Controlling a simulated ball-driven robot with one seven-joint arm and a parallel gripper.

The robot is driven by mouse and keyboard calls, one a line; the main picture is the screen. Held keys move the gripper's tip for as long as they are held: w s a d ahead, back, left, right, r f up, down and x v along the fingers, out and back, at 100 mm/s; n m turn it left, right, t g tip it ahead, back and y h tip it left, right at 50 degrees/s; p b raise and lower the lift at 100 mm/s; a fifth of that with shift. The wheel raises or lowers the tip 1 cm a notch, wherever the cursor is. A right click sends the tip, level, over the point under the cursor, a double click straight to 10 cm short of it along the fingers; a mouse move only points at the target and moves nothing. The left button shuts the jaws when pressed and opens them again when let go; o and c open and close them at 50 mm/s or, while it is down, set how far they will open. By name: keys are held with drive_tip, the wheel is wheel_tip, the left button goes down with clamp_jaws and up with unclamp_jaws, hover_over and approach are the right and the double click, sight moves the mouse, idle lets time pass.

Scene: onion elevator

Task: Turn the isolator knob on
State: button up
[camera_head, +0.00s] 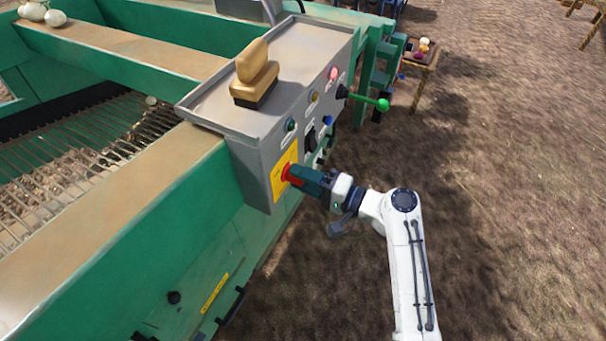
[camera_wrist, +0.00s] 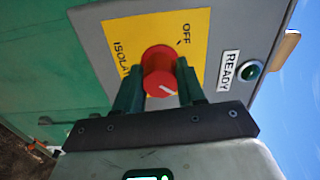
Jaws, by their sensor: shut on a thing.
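The red isolator knob (camera_wrist: 160,72) sits on a yellow plate (camera_wrist: 196,28) with the words OFF and ISOLA... in the wrist view. A white mark on the knob's face points toward its lower right in that view. My gripper (camera_wrist: 160,85) has its two green fingers on either side of the knob, shut on it. In the head view my gripper (camera_head: 296,174) reaches the yellow plate (camera_head: 278,181) on the grey control box (camera_head: 262,150). The knob (camera_head: 287,172) is mostly hidden there by my gripper.
A green button (camera_wrist: 250,70) labelled READY is beside the plate. Other buttons and a green-knobbed lever (camera_head: 383,104) are on the box's face. A wooden-handled brush (camera_head: 255,72) lies on top. Green machine walls (camera_head: 150,235) stand left; open ground (camera_head: 500,220) lies right.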

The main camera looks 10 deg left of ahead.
drive_tip(key=shift+s+f+m, duration=0.1)
drive_tip(key=shift+f+m, duration=0.1)
drive_tip(key=shift+m, duration=0.3)
drive_tip(key=o, duration=1)
drive_tip(key=shift+r, duration=0.15)
drive_tip(key=shift+o, duration=0.2)
drive_tip(key=v, duration=1)
drive_tip(key=shift+d+b, duration=0.4)
drive_tip(key=shift+b, duration=0.05)
